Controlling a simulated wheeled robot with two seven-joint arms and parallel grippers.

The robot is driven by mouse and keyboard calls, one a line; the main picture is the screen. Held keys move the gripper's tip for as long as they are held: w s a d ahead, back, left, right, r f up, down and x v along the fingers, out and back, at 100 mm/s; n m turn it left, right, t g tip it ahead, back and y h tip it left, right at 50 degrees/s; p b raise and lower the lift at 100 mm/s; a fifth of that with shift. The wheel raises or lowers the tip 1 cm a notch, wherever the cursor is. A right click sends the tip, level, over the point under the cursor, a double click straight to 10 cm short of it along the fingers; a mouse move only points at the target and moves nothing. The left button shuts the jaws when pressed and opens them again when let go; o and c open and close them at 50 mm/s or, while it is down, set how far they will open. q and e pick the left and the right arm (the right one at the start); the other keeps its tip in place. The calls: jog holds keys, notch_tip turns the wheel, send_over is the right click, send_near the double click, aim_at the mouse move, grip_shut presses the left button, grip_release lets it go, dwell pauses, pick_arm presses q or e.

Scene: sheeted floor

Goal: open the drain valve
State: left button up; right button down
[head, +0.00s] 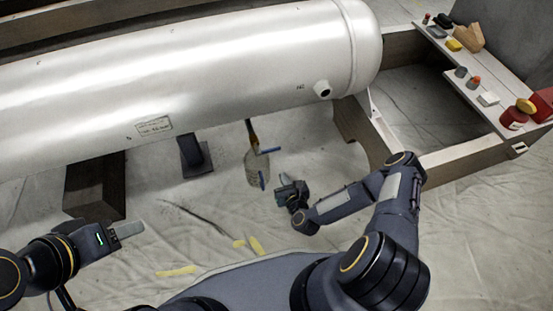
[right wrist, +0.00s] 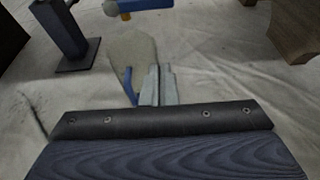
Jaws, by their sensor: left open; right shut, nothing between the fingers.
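The drain valve (head: 254,139) hangs under the big white tank (head: 190,75) on a short brass-coloured pipe. Its blue lever (head: 268,151) sticks out sideways to the right, across the pipe. In the right wrist view the lever (right wrist: 146,5) shows at the top edge, cut off. My right gripper (head: 282,190) is below and right of the valve, apart from it; its fingers (right wrist: 158,85) are together and empty. My left gripper (head: 128,229) is open and empty at the lower left, far from the valve.
A damp-looking patch (head: 256,172) with a blue strip lies below the valve. A dark support post (head: 194,155) and a wooden block (head: 95,186) stand under the tank. A wooden frame's shelf (head: 480,85) at right holds small items. Yellow strips (head: 178,271) lie on the sheet.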

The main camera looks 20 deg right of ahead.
jog(key=b+x, duration=0.4)
jog(key=x, duration=0.6)
notch_tip(320, 180, up, 4)
jog(key=shift+r, duration=0.1)
dwell(0.4)
jog(key=shift+r+n+h+p, duration=0.15)
jog(key=shift+n+h+p, duration=0.15)
jog(key=shift+n, duration=0.2)
